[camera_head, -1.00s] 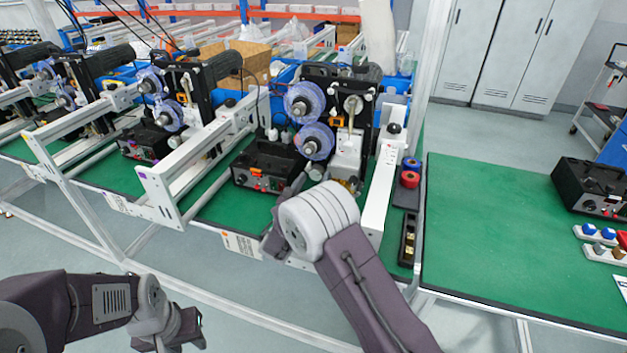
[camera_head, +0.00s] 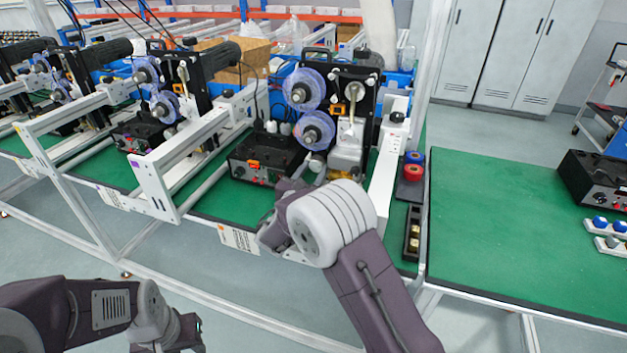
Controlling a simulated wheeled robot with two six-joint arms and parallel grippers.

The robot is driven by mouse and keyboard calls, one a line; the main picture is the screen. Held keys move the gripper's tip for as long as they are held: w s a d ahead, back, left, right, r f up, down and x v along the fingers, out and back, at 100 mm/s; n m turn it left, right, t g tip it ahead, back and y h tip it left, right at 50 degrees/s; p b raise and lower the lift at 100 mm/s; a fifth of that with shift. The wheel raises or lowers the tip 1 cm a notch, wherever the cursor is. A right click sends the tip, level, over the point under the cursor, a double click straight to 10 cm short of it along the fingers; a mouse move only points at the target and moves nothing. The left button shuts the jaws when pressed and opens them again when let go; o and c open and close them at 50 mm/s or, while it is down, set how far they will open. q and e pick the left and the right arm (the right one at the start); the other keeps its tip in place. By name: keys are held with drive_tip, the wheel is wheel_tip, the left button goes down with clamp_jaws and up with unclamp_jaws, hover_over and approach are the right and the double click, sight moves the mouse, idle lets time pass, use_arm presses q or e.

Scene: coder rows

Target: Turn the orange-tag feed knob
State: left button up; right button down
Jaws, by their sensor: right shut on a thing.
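A black control box (camera_head: 265,158) stands on the green bench below the blue reels. An orange tag (camera_head: 253,164) sits on its front, with a red part (camera_head: 238,171) at the left. My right gripper (camera_head: 282,196) is at the right end of this front. It is shut on the feed knob, but my pale wrist hides the knob and most of the fingers. The knob's angle cannot be seen. My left gripper (camera_head: 188,332) hangs low at the left, away from the bench, and its jaws are not clear.
White rails stand left of the box, and a white upright beam (camera_head: 385,190) stands to its right. Red and blue rolls (camera_head: 413,171) lie beyond the beam.

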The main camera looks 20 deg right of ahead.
drive_tip(key=m+b, duration=0.2)
drive_tip(key=b, duration=0.1)
drive_tip(key=m+b, duration=0.2)
drive_tip(key=b, duration=0.1)
drive_tip(key=m+b, duration=0.2)
drive_tip(key=b, duration=0.1)
drive_tip(key=shift+f+m, duration=0.3)
drive_tip(key=shift+a+r+m+b, duration=0.1)
drive_tip(key=shift+r+m+b, duration=0.15)
drive_tip(key=shift+m+b, duration=0.9)
drive_tip(key=shift+n, duration=0.25)
drive_tip(key=c, duration=0.9)
unclamp_jaws()
drive_tip(key=v, duration=0.9)
